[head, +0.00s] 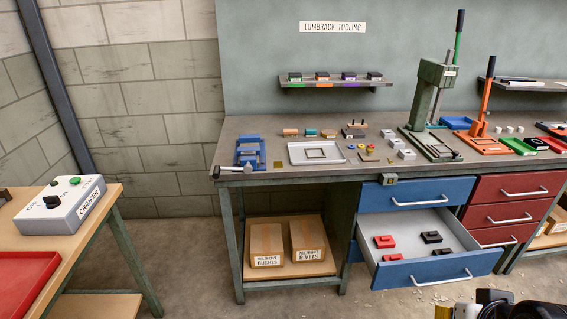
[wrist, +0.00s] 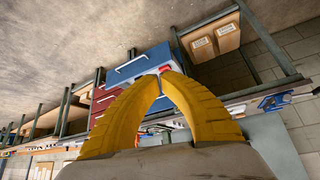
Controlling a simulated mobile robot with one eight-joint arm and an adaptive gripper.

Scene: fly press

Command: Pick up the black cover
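Two small black pieces lie in the open blue drawer (head: 463,224) in the head view. One black piece (head: 431,237) is farther back and the other (head: 442,252) is nearer the drawer front, partly hidden by it. They look like black covers, but are too small to tell for sure. My gripper has two yellow curved fingers in the wrist view (wrist: 161,76). Their tips come together with nothing held between them. It is well away from the drawer, which shows upside down beyond the tips. In the head view, part of my arm shows at the bottom right.
Two red pieces (head: 384,241) lie left of the black ones. The bench top (head: 270,125) above holds a metal tray (head: 298,154), small parts and a green press (head: 430,105). A crimper box (head: 62,207) stands on the left table.

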